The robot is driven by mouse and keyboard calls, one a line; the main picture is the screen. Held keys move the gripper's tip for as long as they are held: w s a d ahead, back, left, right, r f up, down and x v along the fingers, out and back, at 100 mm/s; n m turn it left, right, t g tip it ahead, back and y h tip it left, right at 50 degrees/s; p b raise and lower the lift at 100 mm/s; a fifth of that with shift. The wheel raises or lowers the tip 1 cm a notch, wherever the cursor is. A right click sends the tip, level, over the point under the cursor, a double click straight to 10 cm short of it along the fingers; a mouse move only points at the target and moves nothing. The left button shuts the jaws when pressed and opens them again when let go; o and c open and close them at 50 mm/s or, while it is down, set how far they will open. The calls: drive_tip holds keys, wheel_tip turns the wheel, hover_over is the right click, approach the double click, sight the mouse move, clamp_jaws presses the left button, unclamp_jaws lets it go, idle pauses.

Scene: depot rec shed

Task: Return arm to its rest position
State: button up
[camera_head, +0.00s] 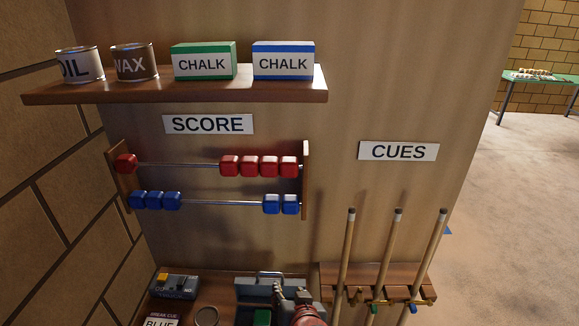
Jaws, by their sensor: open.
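My gripper (289,291) is partly in view at the bottom edge. It is dark grey, with a red part of my arm just below it. It is open, and I see nothing held between its fingers. It appears in front of a grey case (253,285) with a handle on top and a green item at its front. I cannot tell whether it touches the case. The rest of my arm is out of view.
A wooden shelf (180,92) holds cans and two chalk boxes. Below it is a bead scorer (305,180). A rack (385,272) holds three upright cues, right of my gripper. A switch box (174,285) and a ring (206,317) lie left. Open floor (510,200) is at right.

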drive_tip(key=s+d+r+n+g+y, duration=0.1)
drive_tip(key=s+d+r, duration=0.2)
drive_tip(key=r, duration=0.2)
drive_tip(key=s+d+r+g, duration=0.1)
drive_tip(key=s+d+r, duration=0.1)
drive_tip(key=d+r, duration=0.15)
drive_tip(key=s+d+r+g+h, duration=0.1)
drive_tip(key=s+d+r, duration=0.1)
drive_tip(key=s+d, duration=0.4)
drive_tip(key=s+d+r+g+h, duration=0.2)
drive_tip(key=s+d+r, duration=0.1)
drive_tip(key=s+d, duration=0.3)
drive_tip(key=shift+s+d+m, duration=0.3)
drive_tip(key=shift+s, duration=0.3)
drive_tip(key=shift+c, duration=0.5)
